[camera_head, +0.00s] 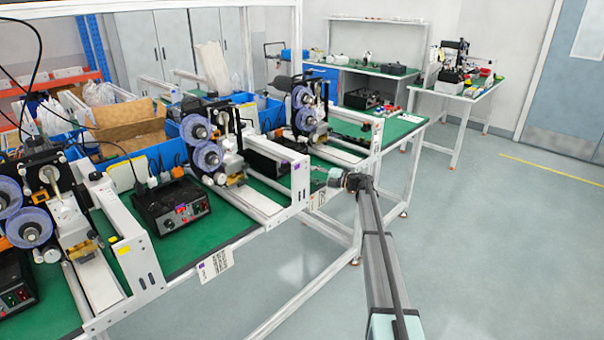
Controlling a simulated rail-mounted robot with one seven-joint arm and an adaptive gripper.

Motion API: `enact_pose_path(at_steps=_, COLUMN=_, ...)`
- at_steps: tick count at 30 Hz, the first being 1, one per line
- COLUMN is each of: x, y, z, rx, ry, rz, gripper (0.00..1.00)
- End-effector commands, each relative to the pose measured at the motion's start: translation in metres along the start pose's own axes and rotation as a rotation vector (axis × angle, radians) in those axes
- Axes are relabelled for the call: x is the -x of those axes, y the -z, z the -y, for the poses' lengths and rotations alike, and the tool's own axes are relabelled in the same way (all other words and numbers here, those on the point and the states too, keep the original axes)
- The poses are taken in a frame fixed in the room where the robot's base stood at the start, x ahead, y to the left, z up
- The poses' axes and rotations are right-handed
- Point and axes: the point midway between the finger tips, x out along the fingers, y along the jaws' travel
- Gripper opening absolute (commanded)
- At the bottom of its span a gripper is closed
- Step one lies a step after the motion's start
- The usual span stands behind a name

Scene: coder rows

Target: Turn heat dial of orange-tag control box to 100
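Several black control boxes stand in the coder rows. One control box (172,208) with a lit red display and small knobs sits on the green bench at the centre left. Another control box (15,285) is cut off by the left edge. A third dark box (272,150) is partly hidden behind a white machine frame.
Coder machines with blue-purple reels (207,155) stand between the boxes. White frame rails (128,235) run across the green bench (225,222). A paper tag (215,264) hangs from the front edge. The grey floor (490,250) at right is clear. Farther workbenches (460,92) stand behind.

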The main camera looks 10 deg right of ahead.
Motion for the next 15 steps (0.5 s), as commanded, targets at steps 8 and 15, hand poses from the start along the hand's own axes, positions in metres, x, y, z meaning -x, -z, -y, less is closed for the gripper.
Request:
enact_pose_path(at_steps=8, x=0.0139, y=0.0005, z=0.0001, rx=0.0, ry=0.0, rz=-0.001, gripper=0.4)
enact_pose_path(at_steps=15, x=0.0138, y=0.0001, z=-0.0001, rx=0.0, ry=0.0, rz=0.0, gripper=0.55)
